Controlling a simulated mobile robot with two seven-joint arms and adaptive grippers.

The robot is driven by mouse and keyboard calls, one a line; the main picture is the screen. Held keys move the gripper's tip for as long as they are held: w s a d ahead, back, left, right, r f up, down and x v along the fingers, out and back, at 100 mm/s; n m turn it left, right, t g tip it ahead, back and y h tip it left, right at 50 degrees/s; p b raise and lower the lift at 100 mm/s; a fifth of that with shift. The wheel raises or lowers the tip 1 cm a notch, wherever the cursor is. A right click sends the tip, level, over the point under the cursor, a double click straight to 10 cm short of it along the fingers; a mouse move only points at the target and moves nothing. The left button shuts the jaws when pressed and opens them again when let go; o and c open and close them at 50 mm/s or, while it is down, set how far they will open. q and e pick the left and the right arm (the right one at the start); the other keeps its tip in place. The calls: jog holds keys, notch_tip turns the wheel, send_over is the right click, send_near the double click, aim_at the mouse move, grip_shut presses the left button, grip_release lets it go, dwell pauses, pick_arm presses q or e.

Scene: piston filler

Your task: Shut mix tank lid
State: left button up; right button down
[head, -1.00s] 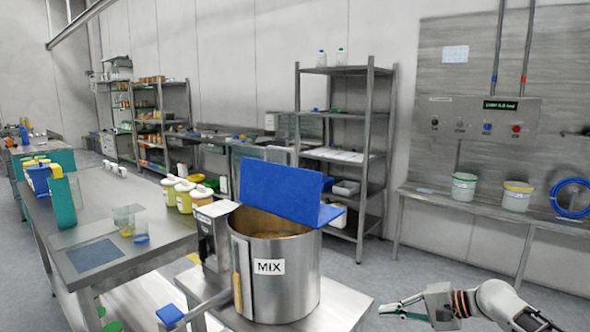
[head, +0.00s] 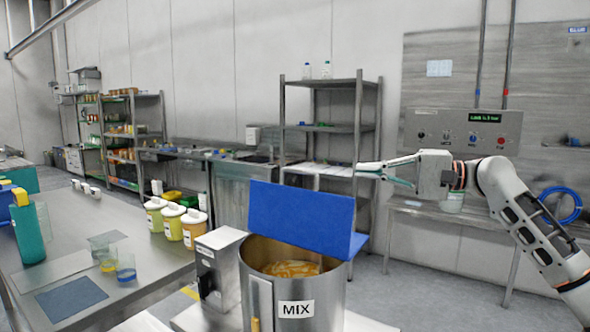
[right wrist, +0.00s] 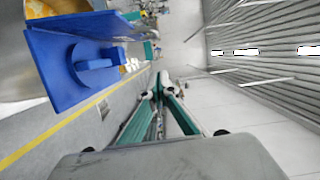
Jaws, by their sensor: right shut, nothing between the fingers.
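The mix tank (head: 296,300) is a steel drum labelled MIX at the lower middle of the head view, with orange-brown contents showing inside. Its blue lid (head: 302,222) stands raised and tilted up at the tank's rim, so the tank is open. In the right wrist view the blue lid (right wrist: 58,60) shows at upper left with a blue handle on its face. My right gripper (head: 362,169) is shut and empty. It is above and to the right of the lid in the picture, apart from it. My left gripper is not in view.
A steel shelf rack (head: 330,80) stands behind the tank. A control panel (head: 462,133) hangs on the right wall above a bench. The floor right of the tank is clear.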

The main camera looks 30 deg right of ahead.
jog(key=w+a, duration=0.5)
jog(key=a, duration=0.5)
jog(key=shift+a, duration=0.25)
